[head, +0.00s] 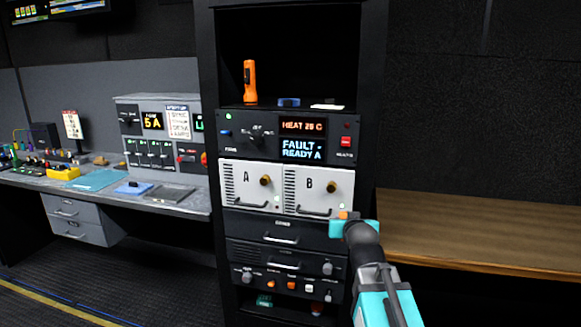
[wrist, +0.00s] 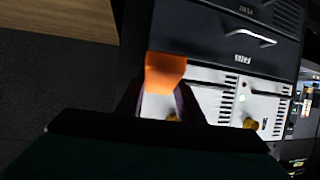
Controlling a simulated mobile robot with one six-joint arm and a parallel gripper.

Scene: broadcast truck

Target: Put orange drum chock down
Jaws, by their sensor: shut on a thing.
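The orange drum chock (wrist: 165,73) is a small orange block held between the two dark fingers of my gripper (wrist: 160,100) in the wrist view. In the head view only a small bit of the chock (head: 343,215) shows at the tip of my teal gripper (head: 352,222). My gripper is shut on it, in front of the rack's right side, just below the white B module. The chock is held in the air; whether it touches the rack face cannot be told.
The rack holds white modules A (head: 250,186) and B (head: 318,190). An orange flashlight (head: 250,82) stands on its upper shelf. A bare wooden bench (head: 480,232) is at right. A grey desk (head: 170,199) with a blue mat (head: 93,180) and several small objects is at left.

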